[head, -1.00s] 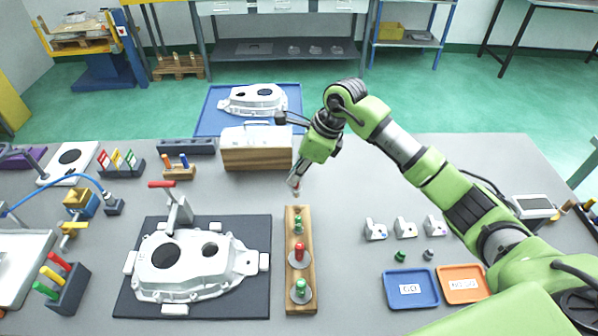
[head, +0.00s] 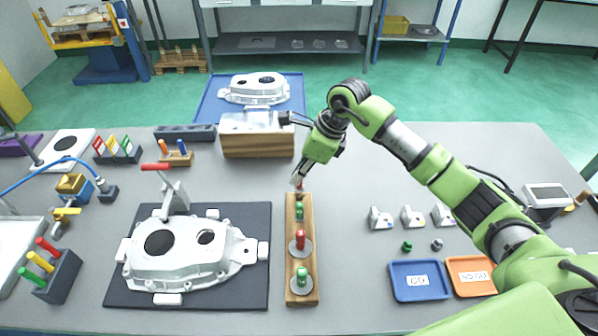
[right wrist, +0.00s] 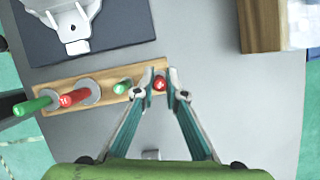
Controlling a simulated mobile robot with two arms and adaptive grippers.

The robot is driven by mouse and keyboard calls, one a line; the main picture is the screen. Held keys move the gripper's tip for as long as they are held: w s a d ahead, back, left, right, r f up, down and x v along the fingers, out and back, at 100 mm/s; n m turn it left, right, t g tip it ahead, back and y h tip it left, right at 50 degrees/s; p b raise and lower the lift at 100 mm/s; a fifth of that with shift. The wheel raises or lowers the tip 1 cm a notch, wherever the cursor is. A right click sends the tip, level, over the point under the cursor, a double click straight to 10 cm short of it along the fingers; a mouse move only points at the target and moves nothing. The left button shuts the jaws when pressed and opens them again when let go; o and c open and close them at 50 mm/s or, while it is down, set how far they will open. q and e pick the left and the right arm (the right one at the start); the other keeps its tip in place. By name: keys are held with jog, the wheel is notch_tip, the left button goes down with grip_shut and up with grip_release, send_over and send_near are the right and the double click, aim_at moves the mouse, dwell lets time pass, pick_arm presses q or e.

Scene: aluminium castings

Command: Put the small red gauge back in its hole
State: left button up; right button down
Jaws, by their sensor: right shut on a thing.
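My right gripper (right wrist: 160,80) is shut on the small red gauge (right wrist: 159,84), whose red top shows between the fingertips. In the head view my right gripper (head: 298,183) is at the far end of the wooden gauge rack (head: 290,275). The gauge is over or at that end; its lower part and the hole are hidden, so I cannot tell how deep it sits. In the rack stand a small green gauge (head: 299,212), a larger red gauge (head: 300,238) and a larger green gauge (head: 302,275), the last two with grey discs. My left gripper is not in view.
Left of the rack, an aluminium casting (head: 190,262) lies on a dark mat (head: 240,295) with a red-handled clamp (head: 170,185). A wooden box (head: 257,145) stands behind. A blue tray (head: 419,293) and an orange tray (head: 470,262) lie to the right.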

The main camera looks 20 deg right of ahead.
aim_at(299, 187)
dwell(0.3)
jog(key=shift+b, duration=0.65)
dwell(1.4)
jog(key=shift+f+b, duration=1.85)
jog(key=shift+f, duration=0.25)
jog(key=c, duration=2)
grip_release()
jog(key=shift+r, duration=0.1)
jog(key=v, duration=1.2)
